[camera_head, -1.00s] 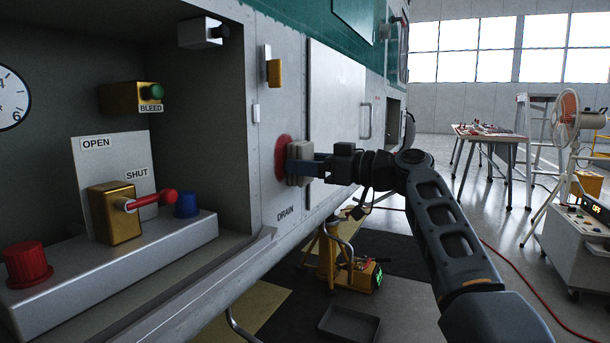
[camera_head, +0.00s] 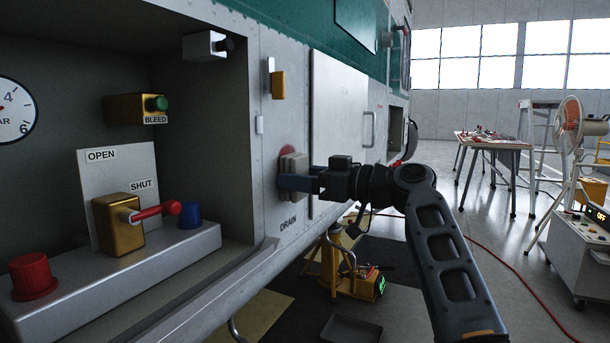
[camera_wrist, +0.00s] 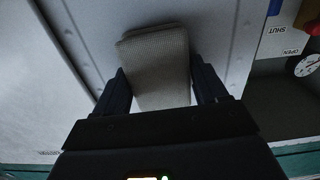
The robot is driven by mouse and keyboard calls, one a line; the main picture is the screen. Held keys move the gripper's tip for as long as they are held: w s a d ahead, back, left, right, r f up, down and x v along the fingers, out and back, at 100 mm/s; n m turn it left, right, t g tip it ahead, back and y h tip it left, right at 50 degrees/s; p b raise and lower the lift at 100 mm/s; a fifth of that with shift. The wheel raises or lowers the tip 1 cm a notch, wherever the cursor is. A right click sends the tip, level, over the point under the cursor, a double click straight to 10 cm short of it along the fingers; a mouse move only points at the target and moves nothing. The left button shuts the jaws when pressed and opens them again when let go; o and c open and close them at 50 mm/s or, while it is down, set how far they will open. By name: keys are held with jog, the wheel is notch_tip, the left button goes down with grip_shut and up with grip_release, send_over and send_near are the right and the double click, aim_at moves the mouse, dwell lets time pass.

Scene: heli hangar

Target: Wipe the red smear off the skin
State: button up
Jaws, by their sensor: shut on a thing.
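The red smear (camera_head: 287,150) is on the grey skin (camera_head: 283,120) above the DRAIN label. Only a small red patch shows, at the top edge of the wiping pad; the pad may hide more. The beige pad (camera_head: 299,163) is upright, against or very close to the skin. My gripper (camera_head: 295,183) is shut on the pad.
To the left is an open bay with a red-handled valve (camera_head: 150,212), a red knob (camera_head: 33,275) and a green BLEED button (camera_head: 157,103). A yellow latch (camera_head: 278,85) is above the smear. A yellow unit (camera_head: 350,275) and a tray (camera_head: 350,328) are on the floor below.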

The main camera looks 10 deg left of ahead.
aim_at(277, 164)
jog(key=shift+s+a+r+p, duration=0.35)
jog(key=shift+s+r+p, duration=0.2)
jog(key=shift+s+r, duration=0.25)
jog(key=shift+s+a+r+p, duration=0.35)
jog(key=shift+s+r+p, duration=0.15)
jog(key=shift+s+r, duration=0.25)
jog(key=shift+w+d+f+b, duration=0.1)
jog(key=shift+w+d+b, duration=0.1)
jog(key=shift+w+b, duration=0.3)
jog(key=shift+w+d+f+b, duration=0.1)
jog(key=shift+w+d+b, duration=0.1)
jog(key=shift+w+b, duration=0.3)
jog(key=w+b, duration=0.1)
jog(key=w+d+b, duration=0.1)
jog(key=w, duration=0.1)
jog(key=w+d, duration=0.1)
jog(key=w, duration=0.1)
jog(key=shift+b, duration=0.4)
jog(key=shift+a, duration=0.1)
